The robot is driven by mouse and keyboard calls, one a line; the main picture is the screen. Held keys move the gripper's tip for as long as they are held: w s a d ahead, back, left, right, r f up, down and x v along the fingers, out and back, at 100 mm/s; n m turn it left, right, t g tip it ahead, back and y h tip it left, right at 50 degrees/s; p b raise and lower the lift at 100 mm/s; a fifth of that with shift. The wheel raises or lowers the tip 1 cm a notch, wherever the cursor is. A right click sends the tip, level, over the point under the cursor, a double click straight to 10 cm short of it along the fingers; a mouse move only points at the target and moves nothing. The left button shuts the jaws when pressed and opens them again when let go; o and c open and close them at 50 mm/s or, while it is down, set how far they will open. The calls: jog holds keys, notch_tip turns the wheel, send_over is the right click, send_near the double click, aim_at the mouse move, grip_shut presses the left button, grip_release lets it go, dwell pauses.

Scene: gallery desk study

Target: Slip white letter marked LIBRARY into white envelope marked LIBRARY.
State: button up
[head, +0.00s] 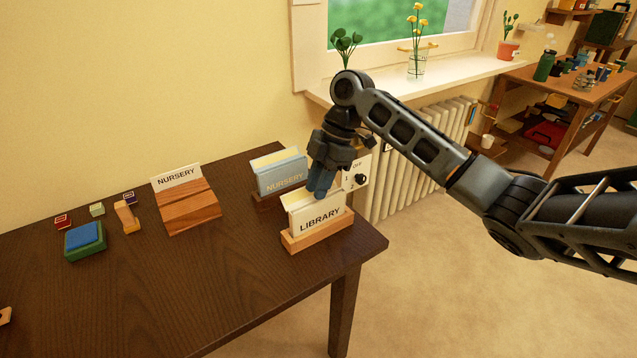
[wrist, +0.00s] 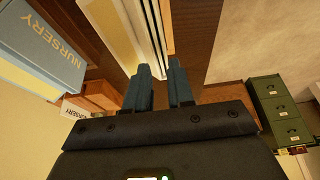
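The white envelope marked LIBRARY (head: 320,221) stands upright in a wooden holder (head: 318,236) near the desk's right corner. My gripper (head: 320,192) points down just above and behind its top edge. Pale upright edges of the envelope (wrist: 118,35) run just beyond the fingers. A white sheet edge shows at the envelope's top, but I cannot tell whether it is the LIBRARY letter or the envelope's back. No separate letter marked LIBRARY is readable.
A blue NURSERY envelope (head: 283,175) stands in a holder close behind and left. A white NURSERY letter (head: 177,178) leans on a wooden stand (head: 188,207). A stamp pad (head: 85,240) and small blocks lie further left.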

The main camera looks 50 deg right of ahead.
jog(key=shift+o, duration=1.2)
jog(key=shift+r, duration=0.1)
jog(key=v, duration=0.7)
jog(key=shift+d+r+b, duration=0.2)
jog(key=shift+r+b, duration=0.1)
jog(key=shift+b, duration=0.1)
